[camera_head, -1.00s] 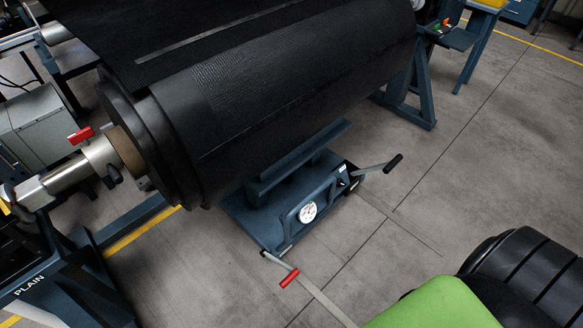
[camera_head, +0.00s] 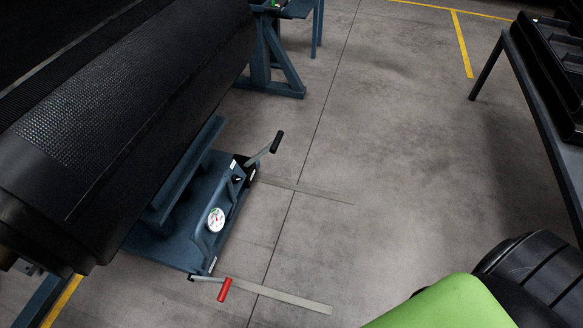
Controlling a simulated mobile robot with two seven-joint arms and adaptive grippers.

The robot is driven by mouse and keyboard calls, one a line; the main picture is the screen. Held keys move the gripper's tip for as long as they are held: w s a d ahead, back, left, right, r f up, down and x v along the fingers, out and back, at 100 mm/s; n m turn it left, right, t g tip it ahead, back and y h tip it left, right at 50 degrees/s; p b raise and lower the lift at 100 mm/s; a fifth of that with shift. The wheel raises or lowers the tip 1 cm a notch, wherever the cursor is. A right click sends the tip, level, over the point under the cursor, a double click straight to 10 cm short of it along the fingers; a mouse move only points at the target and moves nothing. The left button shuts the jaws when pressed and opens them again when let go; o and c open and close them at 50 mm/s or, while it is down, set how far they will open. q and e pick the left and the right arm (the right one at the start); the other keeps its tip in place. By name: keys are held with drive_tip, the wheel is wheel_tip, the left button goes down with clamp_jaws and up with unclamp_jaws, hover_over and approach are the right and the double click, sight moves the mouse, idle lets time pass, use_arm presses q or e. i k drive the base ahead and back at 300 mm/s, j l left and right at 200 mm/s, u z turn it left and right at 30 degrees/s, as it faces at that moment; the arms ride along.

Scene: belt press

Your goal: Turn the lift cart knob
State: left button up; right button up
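The blue lift cart (camera_head: 185,235) stands on the floor at centre left, under the large black roll (camera_head: 110,120). A round white dial (camera_head: 216,219) sits on its front face. A crank with a red handle (camera_head: 225,289) sticks out at its near end. A lever with a black grip (camera_head: 277,142) rises at its far end. A small dark knob (camera_head: 238,179) shows between the dial and that lever, though its detail is too small to tell. Neither of my grippers is in view, and nothing of mine touches the cart.
A green and black shape, likely part of my own body, fills the bottom right. A table (camera_head: 530,90) with black trays (camera_head: 555,50) stands at the right. A blue stand (camera_head: 270,70) is behind the cart. The grey floor (camera_head: 400,150) between cart and table is clear.

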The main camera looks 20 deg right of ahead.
sight(236, 179)
drive_tip(key=z, duration=0.3)
drive_tip(key=u, duration=0.7)
drive_tip(key=i+l+u, duration=0.2)
drive_tip(key=l+u, duration=0.2)
drive_tip(key=i+l+u, duration=0.1)
drive_tip(key=l+u, duration=0.7)
drive_tip(key=l, duration=0.15)
drive_tip(key=l+u, duration=0.4)
drive_tip(key=l, duration=0.65)
drive_tip(key=k+l+u, duration=0.1)
drive_tip(key=l, duration=0.35)
drive_tip(key=k+l, duration=0.1)
drive_tip(key=l, duration=0.4)
drive_tip(key=l+u, duration=0.15)
drive_tip(key=l, duration=0.3)
drive_tip(key=k+l, duration=0.15)
drive_tip(key=l, duration=0.35)
